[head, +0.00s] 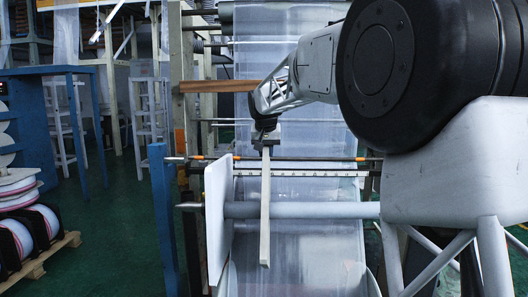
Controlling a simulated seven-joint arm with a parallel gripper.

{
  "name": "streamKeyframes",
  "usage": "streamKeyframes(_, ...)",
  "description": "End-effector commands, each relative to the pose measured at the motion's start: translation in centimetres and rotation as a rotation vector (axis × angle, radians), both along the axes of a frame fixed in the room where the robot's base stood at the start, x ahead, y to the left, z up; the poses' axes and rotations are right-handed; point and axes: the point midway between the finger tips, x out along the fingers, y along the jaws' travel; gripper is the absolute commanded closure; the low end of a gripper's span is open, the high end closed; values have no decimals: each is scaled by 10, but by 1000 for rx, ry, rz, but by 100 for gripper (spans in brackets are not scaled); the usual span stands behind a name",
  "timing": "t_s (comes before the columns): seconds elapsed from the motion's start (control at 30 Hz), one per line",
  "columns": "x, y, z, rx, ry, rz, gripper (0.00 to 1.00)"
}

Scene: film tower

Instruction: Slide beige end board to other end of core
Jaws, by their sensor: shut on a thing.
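The beige end board (265,205) shows almost edge-on as a long, narrow upright strip. It crosses the grey core (310,210) a little right of the core's left end. I cannot tell whether the core passes through it or lies behind it. My gripper (265,143) points down from above and is shut on the board's top edge. A pale end board (216,225) stands upright at the core's left end, apart from the beige one. The core's right end is hidden behind my arm's white parts.
Clear film (310,110) hangs behind the core, with more film below it. A thin ruled bar (310,173) runs just above the core. A blue post (163,220) stands at left. Film reels (25,235) sit on a pallet at far left.

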Motion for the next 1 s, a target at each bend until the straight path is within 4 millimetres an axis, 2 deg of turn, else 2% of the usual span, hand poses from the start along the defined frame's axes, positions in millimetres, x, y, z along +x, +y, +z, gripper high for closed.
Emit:
streamKeyframes(0.37, 1, -5, -5, -2, 6, -2, 100)
streamKeyframes(1.0, 1, -44, -6, -3, 7, -1, 100)
